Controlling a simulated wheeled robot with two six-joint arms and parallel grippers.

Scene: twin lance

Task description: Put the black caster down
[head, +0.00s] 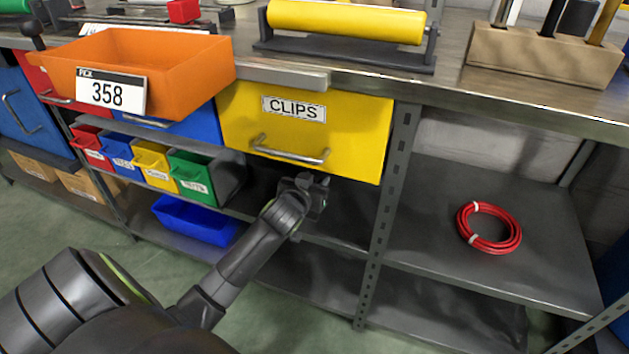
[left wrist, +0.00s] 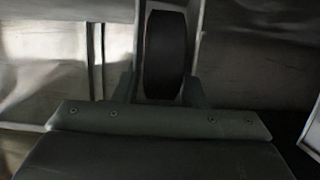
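My left gripper (head: 314,190) reaches in just below the yellow drawer labelled CLIPS (head: 306,140), in front of the dark shelf space. In the left wrist view the black caster (left wrist: 166,55) stands upright as a dark wheel between the two fingers, which close on its lower part. In the head view the caster cannot be made out against the dark gripper and shelf. Bright grey metal surfaces lie behind it in the wrist view. My right gripper is not in view.
The steel bench top (head: 540,100) overhangs the shelves. Small coloured bins (head: 152,166) stand left of my gripper, with a blue tray (head: 195,220) below. A shelf post (head: 388,200) stands to the right. The right shelf (head: 430,240) holds a red hose coil (head: 489,228) and has free room.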

